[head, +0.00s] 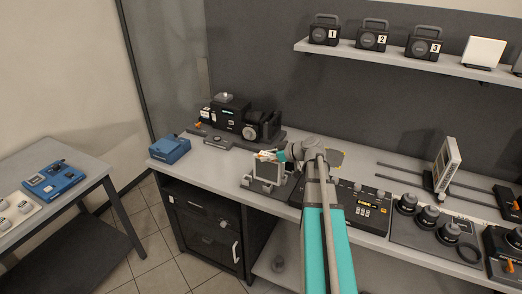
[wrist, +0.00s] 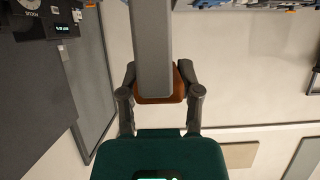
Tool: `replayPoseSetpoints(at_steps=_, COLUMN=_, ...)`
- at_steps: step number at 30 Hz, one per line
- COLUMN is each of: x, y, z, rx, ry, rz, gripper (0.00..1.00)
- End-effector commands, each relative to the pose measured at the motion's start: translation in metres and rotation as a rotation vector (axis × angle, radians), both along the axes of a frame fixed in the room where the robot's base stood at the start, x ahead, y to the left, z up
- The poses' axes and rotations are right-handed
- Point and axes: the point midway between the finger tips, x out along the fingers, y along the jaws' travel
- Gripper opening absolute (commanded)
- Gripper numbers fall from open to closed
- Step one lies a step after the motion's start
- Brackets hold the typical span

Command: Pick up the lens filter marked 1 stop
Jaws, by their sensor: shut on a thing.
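A square grey-framed lens filter (head: 268,171) with a pale pane shows upright in the head view, over a dark base (head: 253,184) on the bench. No stop marking is readable on it. My gripper (head: 267,155) is at its top edge, coming from the right. In the wrist view my gripper (wrist: 158,75) is shut on the filter's brown-orange tab (wrist: 160,94), and the grey frame (wrist: 153,45) extends beyond the fingers, seen edge-on. I cannot tell whether the filter is clear of the base.
A camera-like device (head: 250,122) and a blue box (head: 170,149) stand left on the bench (head: 210,162). A black control panel (head: 362,206) is right of the base, with lenses (head: 428,213) and an upright pale panel (head: 447,165) farther right. Numbered boxes (head: 372,38) sit on the shelf.

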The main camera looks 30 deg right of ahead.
Motion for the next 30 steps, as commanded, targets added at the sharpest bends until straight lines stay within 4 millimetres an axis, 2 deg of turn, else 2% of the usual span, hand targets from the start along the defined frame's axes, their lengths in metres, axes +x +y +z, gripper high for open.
replayPoseSetpoints(at_steps=1, x=-0.012, y=0.001, z=0.008, rx=0.001, ry=-0.001, rz=-0.002, gripper=0.0)
replayPoseSetpoints(at_steps=3, x=-0.022, y=0.001, z=0.012, rx=0.0, ry=-0.001, rz=-0.002, gripper=0.0)
replayPoseSetpoints(at_steps=10, x=-0.042, y=0.0, z=0.02, rx=0.001, ry=-0.001, rz=-0.001, gripper=0.0)
replayPoseSetpoints(at_steps=30, x=-0.047, y=0.0, z=0.021, rx=0.0, ry=-0.001, rz=-0.001, gripper=0.0)
